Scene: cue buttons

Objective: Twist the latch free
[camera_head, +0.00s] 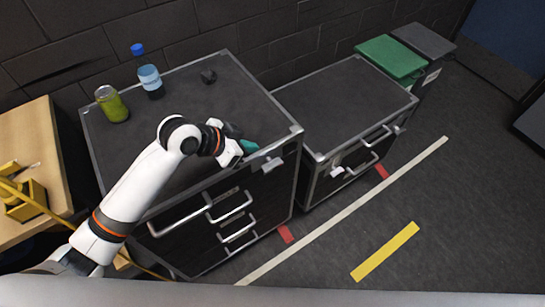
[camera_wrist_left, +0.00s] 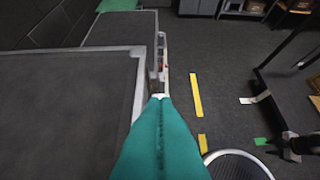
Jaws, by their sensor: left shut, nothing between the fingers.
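A small pale latch (camera_head: 268,165) sits on the front face of the near dark cabinet (camera_head: 180,85), just below its top right edge. My left gripper (camera_head: 249,147) has teal fingers and is shut with nothing between them. It is close to the cabinet's top front edge, just up and left of the latch in the head view. In the left wrist view the shut fingers (camera_wrist_left: 160,100) point along the cabinet's front edge. A small whitish piece shows just beyond their tips; I cannot tell whether they touch it. My right gripper is not in view.
A second cabinet (camera_head: 345,100) stands to the right. The floor in front is clear.

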